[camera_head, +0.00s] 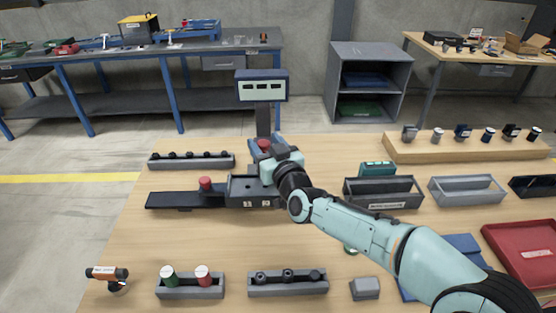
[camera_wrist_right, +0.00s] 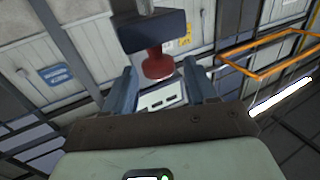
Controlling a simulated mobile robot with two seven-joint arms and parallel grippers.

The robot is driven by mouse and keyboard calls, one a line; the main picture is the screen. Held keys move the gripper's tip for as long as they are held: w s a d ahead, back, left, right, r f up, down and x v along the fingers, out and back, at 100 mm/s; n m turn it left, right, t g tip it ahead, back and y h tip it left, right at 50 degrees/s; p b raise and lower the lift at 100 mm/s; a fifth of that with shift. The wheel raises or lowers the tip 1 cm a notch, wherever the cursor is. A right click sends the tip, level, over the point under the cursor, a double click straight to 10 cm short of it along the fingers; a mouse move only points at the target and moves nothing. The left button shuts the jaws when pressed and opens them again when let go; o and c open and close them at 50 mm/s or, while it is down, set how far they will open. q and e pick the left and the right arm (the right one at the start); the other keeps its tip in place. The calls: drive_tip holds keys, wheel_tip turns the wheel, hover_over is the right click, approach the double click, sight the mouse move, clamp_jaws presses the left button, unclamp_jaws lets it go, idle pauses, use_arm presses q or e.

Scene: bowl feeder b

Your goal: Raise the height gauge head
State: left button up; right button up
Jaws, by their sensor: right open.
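A red knob (camera_head: 263,145) shows low in front of the column, partly hidden by my right gripper (camera_head: 266,153). In the right wrist view the red knob (camera_wrist_right: 157,66) hangs from a dark block (camera_wrist_right: 152,31), which seems to be the gauge head. My right gripper (camera_wrist_right: 160,88) is open, its fingers on either side of the knob's line; contact is not clear. My left gripper is out of view.
A dark slide (camera_head: 170,200) with another red knob (camera_head: 205,184) lies left of my gripper. A grey rack (camera_head: 190,161) stands behind it. Grey bins (camera_head: 383,204) stand right of my arm. A red tray (camera_head: 522,252) is at the far right.

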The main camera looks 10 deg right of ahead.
drive_tip(key=s+d+b, duration=0.1)
drive_tip(key=s+d, duration=0.1)
drive_tip(key=s, duration=0.9)
drive_tip(key=shift+s, duration=0.4)
drive_tip(key=shift+d, duration=0.1)
